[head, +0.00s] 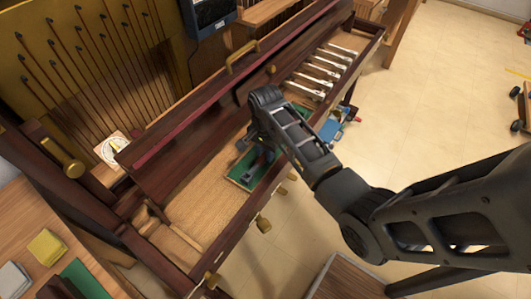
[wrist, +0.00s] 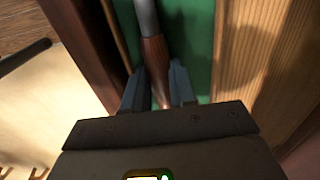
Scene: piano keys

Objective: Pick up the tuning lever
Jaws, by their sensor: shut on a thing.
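The tuning lever (wrist: 155,58) has a reddish-brown wooden handle and a grey metal shaft, seen in the wrist view. It lies along a green felt surface (wrist: 200,35), pointing away from me. My gripper (wrist: 158,80) is shut on the wooden handle, one finger on each side. In the head view my gripper (head: 262,158) reaches down into the long wooden piano tray at the green patch (head: 240,178). The lever is mostly hidden there by my arm. I cannot tell whether it is clear of the felt.
A wooden rim runs close on both sides of the gripper. Brass knobs (head: 263,224) stick out along the front edge. The wooden tray floor (head: 195,195) is bare to the left. Open floor (head: 430,90) lies right.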

